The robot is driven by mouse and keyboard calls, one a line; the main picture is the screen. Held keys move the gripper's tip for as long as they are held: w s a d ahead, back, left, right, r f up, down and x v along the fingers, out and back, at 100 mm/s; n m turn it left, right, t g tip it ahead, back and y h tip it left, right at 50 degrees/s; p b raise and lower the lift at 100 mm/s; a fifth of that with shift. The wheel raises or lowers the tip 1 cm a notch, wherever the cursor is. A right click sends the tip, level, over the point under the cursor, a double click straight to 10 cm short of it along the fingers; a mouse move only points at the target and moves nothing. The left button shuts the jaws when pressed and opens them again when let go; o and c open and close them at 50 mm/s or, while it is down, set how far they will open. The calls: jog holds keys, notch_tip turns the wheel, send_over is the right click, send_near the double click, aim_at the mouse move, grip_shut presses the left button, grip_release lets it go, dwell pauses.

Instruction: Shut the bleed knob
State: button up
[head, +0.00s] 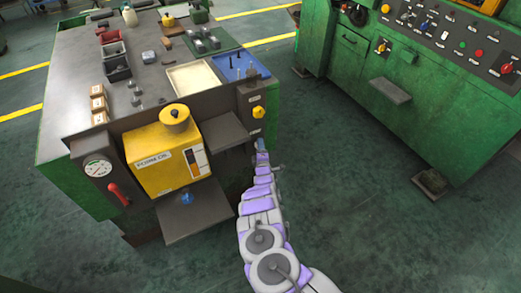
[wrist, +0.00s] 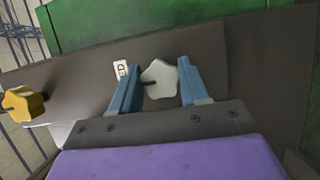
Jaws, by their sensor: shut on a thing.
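The bleed knob (wrist: 158,78) is a pale grey star-shaped knob on a dark panel in the wrist view. A white label (wrist: 121,70) beside it shows the letters "ED", partly covered by a finger. My gripper (wrist: 157,70) has its two blue fingers on either side of the knob and is shut on it. In the head view my gripper (head: 261,146) is at the lower part of the bench's front panel, below a yellow knob (head: 258,112). The bleed knob cannot be made out there.
The yellow star knob also shows at the left of the wrist view (wrist: 23,104). A yellow unit (head: 160,160), a gauge (head: 97,169) and a red handle (head: 118,193) are left of my arm. A green machine (head: 400,100) stands right, with open floor between.

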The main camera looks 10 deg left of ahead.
jog(key=shift+s+a+f+n, duration=0.2)
jog(key=shift+a+f+n, duration=0.05)
jog(key=shift+f+n, duration=0.05)
jog(key=o, duration=0.8)
jog(key=shift+o, duration=1.3)
jog(key=shift+w+r, duration=0.1)
jog(key=shift+d, duration=0.1)
jog(key=s+d+p, duration=0.3)
jog(key=s+p, duration=0.1)
jog(key=s, duration=1.3)
jog(key=shift+d+p, duration=0.15)
jog(key=shift+p, duration=0.25)
